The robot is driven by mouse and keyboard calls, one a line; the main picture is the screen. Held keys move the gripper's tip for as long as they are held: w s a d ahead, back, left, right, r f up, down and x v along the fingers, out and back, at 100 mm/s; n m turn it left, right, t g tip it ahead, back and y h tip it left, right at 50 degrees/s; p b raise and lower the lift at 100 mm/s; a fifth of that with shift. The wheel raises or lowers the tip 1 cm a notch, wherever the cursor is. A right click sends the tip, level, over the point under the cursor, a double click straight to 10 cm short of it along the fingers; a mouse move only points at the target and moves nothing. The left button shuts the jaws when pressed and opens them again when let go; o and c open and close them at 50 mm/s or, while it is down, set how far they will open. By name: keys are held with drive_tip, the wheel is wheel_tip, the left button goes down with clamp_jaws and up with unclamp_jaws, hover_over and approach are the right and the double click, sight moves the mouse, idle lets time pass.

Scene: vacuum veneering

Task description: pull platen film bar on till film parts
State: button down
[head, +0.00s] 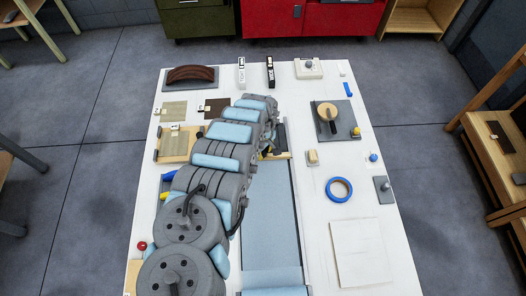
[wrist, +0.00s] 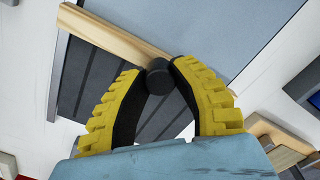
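The pale wooden film bar (wrist: 105,32) lies across one end of the blue-grey film (wrist: 215,35) in the wrist view. The dark ribbed platen (wrist: 88,75) shows on the bar's other side. A round black knob (wrist: 159,80) sits at the bar, between the fingertips of my gripper (wrist: 156,72). The yellow fingers with black pads appear closed on the knob. In the head view the film (head: 268,225) runs down the table as a long strip, and the bar (head: 284,155) shows beside my arm. My gripper is mostly hidden there behind my arm.
A blue tape ring (head: 339,190), a pale square sheet (head: 361,251) and a grey board with a round wooden-topped tool (head: 327,118) lie right of the film. Veneer pieces (head: 174,109) lie left of my arm. The white table (head: 310,215) has free room beside the film.

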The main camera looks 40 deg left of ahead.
drive_tip(key=shift+w+a+f+b, duration=0.3)
drive_tip(key=shift+w+a+b, duration=0.25)
drive_tip(key=shift+b, duration=0.35)
drive_tip(key=shift+w+a+b, duration=0.6)
drive_tip(key=shift+w+b, duration=0.05)
drive_tip(key=shift+b, duration=0.2)
drive_tip(key=shift+w+a+r+b, duration=0.2)
drive_tip(key=shift+w+a+b, duration=0.2)
drive_tip(key=shift+a+b, duration=0.15)
drive_tip(key=c, duration=0.8)
unclamp_jaws()
drive_tip(key=shift+r, duration=0.2)
drive_tip(key=shift+r, duration=5.85)
